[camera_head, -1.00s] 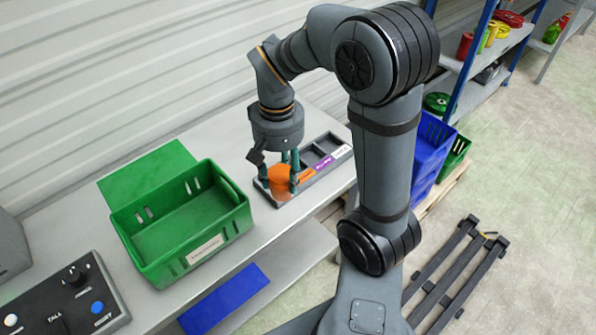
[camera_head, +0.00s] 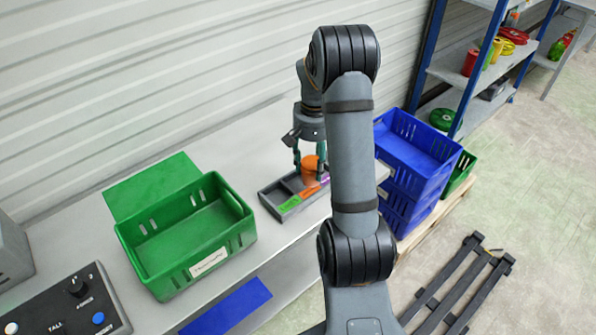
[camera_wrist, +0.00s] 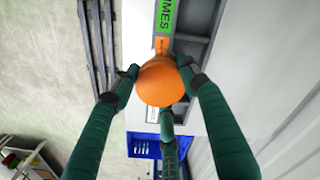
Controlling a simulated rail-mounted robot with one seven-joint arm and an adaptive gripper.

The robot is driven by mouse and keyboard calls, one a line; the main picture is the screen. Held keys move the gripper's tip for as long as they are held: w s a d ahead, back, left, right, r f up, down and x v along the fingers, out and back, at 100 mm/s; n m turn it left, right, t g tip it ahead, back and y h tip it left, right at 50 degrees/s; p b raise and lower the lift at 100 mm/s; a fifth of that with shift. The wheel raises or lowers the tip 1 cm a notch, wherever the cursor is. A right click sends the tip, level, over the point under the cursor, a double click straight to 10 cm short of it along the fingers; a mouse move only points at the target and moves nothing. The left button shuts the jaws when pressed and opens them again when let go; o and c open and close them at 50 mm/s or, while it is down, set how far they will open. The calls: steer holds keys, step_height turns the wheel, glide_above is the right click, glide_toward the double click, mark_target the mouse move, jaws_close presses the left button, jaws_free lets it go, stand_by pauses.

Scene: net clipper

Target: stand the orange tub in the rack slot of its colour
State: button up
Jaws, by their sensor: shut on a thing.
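The orange tub (camera_head: 310,164) is gripped by my gripper (camera_head: 309,170), whose green fingers close around it. In the wrist view the tub (camera_wrist: 160,83) sits between the dark green fingers. The dark grey rack (camera_head: 268,204) lies below and around it, with a green label (camera_head: 289,204), an orange label (camera_head: 310,191) and a purple label (camera_head: 325,180) along its front. The tub is over the rack, near the orange and purple labels. It hides part of the rack beneath it; I cannot tell whether it touches. My arm covers the rack's right end.
A green crate (camera_head: 230,238) stands on the bench left of the rack, with a green panel (camera_head: 150,184) behind it. A control box (camera_head: 62,306) is at the lower left. Blue crates (camera_head: 418,148) and a shelf unit stand to the right. The bench behind the rack is clear.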

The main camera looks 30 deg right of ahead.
steer(key=w+f+p, duration=0.1)
steer(key=f, duration=0.1)
steer(key=w+a+f, duration=0.1)
steer(key=w+f, duration=0.1)
steer(key=f, duration=0.1)
steer(key=w+f+p, duration=0.1)
steer(key=w+f, duration=0.1)
steer(key=shift+w+a+f+p, duration=0.15)
steer(key=shift+w+a+p, duration=0.05)
steer(key=shift+a+p, duration=0.1)
steer(key=shift+f+b, duration=0.2)
steer(key=shift+b, duration=0.1)
steer(key=o, duration=1)
steer(key=shift+o, duration=0.5)
steer(key=shift+r, duration=0.2)
step_height(320, 180, up, 12)
steer(key=shift+b, duration=0.3)
